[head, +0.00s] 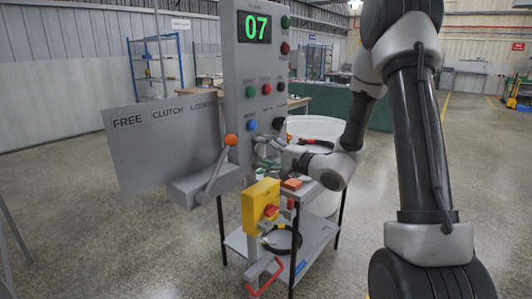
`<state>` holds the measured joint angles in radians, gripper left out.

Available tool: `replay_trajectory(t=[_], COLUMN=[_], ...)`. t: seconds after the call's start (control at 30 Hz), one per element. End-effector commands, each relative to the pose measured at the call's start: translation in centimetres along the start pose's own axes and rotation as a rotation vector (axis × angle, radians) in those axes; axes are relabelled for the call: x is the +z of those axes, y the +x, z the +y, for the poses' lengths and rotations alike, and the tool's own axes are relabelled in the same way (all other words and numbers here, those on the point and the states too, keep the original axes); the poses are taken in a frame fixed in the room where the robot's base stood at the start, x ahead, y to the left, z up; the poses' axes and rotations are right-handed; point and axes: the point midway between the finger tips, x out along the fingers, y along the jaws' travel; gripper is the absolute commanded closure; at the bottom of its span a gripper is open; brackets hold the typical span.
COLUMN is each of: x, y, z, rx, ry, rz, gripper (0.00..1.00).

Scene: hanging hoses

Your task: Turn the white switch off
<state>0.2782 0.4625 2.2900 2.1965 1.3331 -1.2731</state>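A grey upright control panel (237,75) stands in the middle of the head view. It has a green display (254,27) reading 07, and green, red, blue and dark buttons. I cannot make out a white switch on it; it may be small or hidden by my gripper. My gripper (268,156) is close to the lower part of the panel, below the blue button (251,126). Its fingers are small and blend with the panel, so I cannot tell whether they are open or touching anything.
A lever with an orange knob (231,140) stands left of my gripper, by a sign plate (160,143) reading FREE, CLUTCH, LOCKED. A yellow box (261,205) with a red knob sits below. Open floor lies left.

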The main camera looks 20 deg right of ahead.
Motion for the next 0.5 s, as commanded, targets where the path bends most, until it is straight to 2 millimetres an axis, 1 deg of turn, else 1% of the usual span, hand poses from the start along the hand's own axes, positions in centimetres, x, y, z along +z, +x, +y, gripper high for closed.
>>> replay_trajectory(t=[0.17,0.27,0.37,0.5], x=[0.0,-0.1,-0.1,-0.2], y=[0.0,-0.4,-1.6,-4.6], z=[-0.1,-0.1,0.0,0.0], rx=[-0.001,-0.001,0.0,0.0], ry=[0.0,0.0,0.001,0.001], rz=[0.0,0.002,0.004,0.006], gripper=[0.36,0.36,0.36,0.36])
